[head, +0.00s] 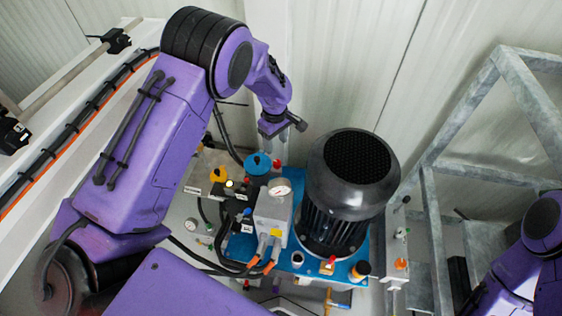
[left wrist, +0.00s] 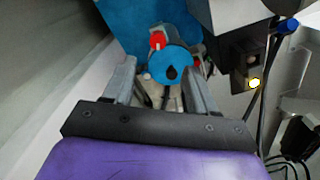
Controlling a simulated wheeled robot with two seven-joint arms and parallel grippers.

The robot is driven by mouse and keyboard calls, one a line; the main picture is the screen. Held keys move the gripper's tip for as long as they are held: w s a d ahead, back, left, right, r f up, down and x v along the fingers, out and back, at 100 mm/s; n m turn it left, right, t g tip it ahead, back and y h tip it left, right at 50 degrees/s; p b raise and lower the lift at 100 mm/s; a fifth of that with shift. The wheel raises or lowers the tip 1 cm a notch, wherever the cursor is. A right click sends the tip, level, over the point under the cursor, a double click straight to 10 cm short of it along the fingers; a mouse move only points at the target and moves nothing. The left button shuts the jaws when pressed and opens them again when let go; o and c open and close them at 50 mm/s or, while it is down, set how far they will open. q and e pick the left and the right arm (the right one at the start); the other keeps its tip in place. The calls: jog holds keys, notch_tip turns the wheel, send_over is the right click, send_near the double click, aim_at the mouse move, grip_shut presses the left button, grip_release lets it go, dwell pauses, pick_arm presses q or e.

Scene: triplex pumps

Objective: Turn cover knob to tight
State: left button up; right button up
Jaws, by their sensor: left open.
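My left gripper (head: 272,146) is open above the back left of the pump unit. In the left wrist view its two fingers (left wrist: 162,70) stand apart. A blue round cap (left wrist: 171,66) with a dark hole shows between and just beyond the fingertips; I cannot tell whether they touch it. A small red knob (left wrist: 157,40) sits beside the cap. In the head view a blue round cap (head: 258,163) and a red knob (head: 277,164) are just below the gripper. No label shows which is the cover knob. My right gripper is out of view.
A large black motor (head: 352,185) stands right of the gripper on a blue base (head: 240,248). A grey block with a gauge (head: 279,187), a yellow-orange knob (head: 218,174) and hoses are close by. A grey metal frame (head: 430,205) is at the right; a wall is behind.

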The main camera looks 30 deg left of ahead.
aim_at(277, 162)
pick_arm(q)
jog(key=f, duration=1)
jog(key=shift+w+d+f+p, duration=0.15)
jog(key=shift+d+f+p, duration=0.05)
jog(key=shift+f+p, duration=0.15)
jog(key=c, duration=1.1)
